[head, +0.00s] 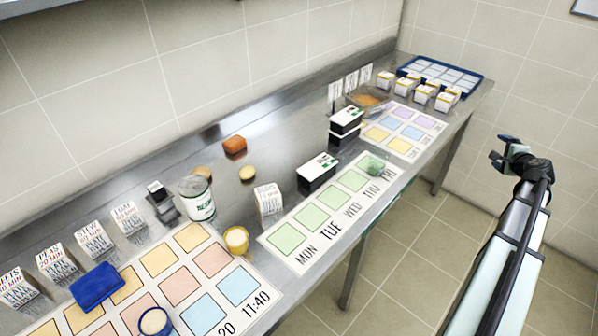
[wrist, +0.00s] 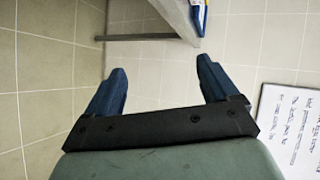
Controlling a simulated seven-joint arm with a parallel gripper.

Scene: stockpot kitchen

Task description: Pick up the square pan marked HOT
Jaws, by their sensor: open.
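I cannot read the word HOT on anything in view, so I cannot tell which thing is the square pan. Box-shaped things on the steel counter include a blue one (head: 97,287) at the lower left and a black container with a white label (head: 317,172) near the middle. More black containers (head: 345,122) are stacked behind it, and a clear tub with orange contents (head: 366,97) stands further back. My gripper (head: 499,150) is off the counter's right side, over the floor. In the wrist view its blue fingers (wrist: 160,66) are apart with nothing between them.
A weekday mat (head: 290,238) lies along the counter's front edge, with a greenish clear tub (head: 375,163) on it. A white can (head: 198,198) and several printed cards stand at left. A blue tray (head: 440,74) is at the far end. A written board (wrist: 290,130) shows in the wrist view.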

